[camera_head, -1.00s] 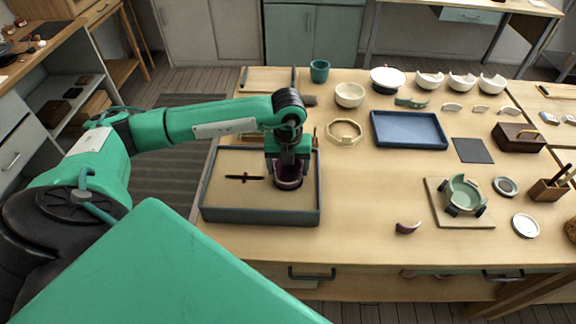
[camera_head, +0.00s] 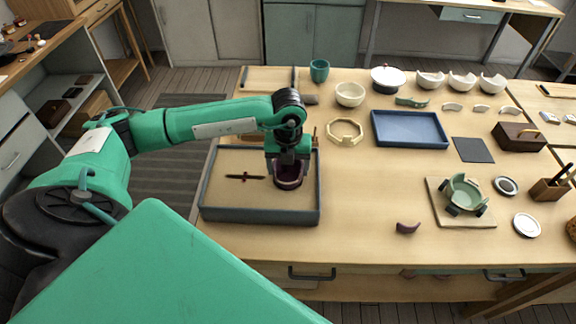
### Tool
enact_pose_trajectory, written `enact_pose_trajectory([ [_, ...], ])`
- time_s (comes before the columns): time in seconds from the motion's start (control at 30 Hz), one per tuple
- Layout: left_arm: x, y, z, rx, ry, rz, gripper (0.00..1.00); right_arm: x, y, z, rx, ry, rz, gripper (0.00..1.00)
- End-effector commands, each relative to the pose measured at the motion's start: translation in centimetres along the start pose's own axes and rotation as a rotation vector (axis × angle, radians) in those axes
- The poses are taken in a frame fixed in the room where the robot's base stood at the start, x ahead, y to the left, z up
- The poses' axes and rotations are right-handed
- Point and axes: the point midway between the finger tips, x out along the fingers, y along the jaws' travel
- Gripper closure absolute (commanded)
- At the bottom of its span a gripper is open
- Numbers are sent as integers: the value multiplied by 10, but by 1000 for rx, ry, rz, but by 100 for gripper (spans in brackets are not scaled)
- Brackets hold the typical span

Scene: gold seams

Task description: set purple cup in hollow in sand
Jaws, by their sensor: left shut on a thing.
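The purple cup (camera_head: 288,182) is dark and partly hidden under my left gripper (camera_head: 288,172). My left gripper is shut on the cup and points down over the right part of the sand tray. The sand tray (camera_head: 262,216) is a grey-blue box of tan sand on the left of the table. I cannot tell whether the cup's base touches the sand. The hollow is not visible; the cup and gripper cover that area. A purple shard (camera_head: 407,228) lies on the table to the right. My right gripper is not in view.
A thin dark cross-shaped object (camera_head: 245,177) lies on the sand left of the cup. A blue tray (camera_head: 409,130), an octagonal wooden ring (camera_head: 345,131) and a green broken bowl on a board (camera_head: 464,193) stand to the right. The table between sand tray and board is mostly clear.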

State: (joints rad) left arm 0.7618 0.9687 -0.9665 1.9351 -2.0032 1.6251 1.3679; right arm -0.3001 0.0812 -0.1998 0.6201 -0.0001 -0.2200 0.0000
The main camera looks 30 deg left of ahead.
Motion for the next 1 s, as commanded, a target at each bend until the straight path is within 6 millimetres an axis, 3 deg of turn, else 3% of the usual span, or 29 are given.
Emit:
enact_pose_trajectory([
  [0.3, 1, 0, 0, 0, 0, 0, 46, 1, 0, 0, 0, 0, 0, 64],
  [0.33, 1, 0, 0, 0, 0, 0, 22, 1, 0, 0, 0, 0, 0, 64],
  [0.43, 1, 0, 0, 0, 0, 0, 2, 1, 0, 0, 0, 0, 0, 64],
  [0.47, 1, 0, 0, 0, 0, 0, 0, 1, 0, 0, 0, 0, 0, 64],
  [1.0, 1, 0, 0, 0, 0, 0, 0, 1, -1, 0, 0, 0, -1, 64],
])
